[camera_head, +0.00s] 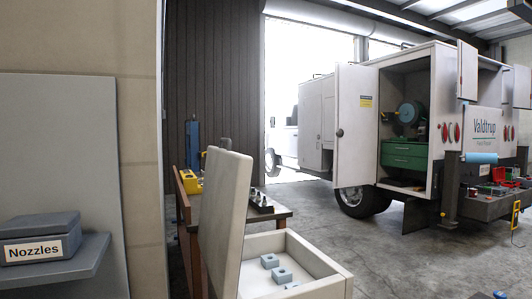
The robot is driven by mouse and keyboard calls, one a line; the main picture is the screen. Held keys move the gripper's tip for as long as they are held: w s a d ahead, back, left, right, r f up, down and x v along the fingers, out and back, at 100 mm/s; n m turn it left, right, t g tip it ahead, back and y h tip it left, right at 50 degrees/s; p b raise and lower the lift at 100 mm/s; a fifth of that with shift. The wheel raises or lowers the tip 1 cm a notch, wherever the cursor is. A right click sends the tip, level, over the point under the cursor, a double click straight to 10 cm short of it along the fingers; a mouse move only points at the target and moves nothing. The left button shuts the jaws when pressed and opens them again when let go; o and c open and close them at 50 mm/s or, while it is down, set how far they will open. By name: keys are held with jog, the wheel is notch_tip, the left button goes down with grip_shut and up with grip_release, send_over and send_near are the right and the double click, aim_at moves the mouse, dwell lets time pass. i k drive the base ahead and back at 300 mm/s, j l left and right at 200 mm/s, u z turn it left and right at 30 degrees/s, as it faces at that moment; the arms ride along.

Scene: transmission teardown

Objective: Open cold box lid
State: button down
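The cold box (312,262), a white open-topped box, stands at the bottom centre and is partly cut off by the lower picture edge. Its lid (228,205) stands raised, nearly upright, at the box's left side. Several small blue-grey blocks (282,275) lie inside on the white floor of the box. My gripper is not in view, and nothing is seen touching the lid.
A brown table (190,215) behind the lid holds yellow and dark items. A grey box labelled "Nozzles" (40,237) sits on a grey shelf (60,268) at left. A white service truck (480,90) with open doors stands at right. Concrete floor (400,250) lies between.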

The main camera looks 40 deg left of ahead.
aim_at(228, 174)
jog(key=i+u, duration=0.15)
jog(key=i, duration=0.75)
jog(key=i+l+u, duration=0.15)
jog(key=i, duration=0.75)
jog(key=i+l+u, duration=0.1)
jog(key=u, duration=1.8)
jog(key=i+l, duration=0.05)
jog(key=l, duration=0.05)
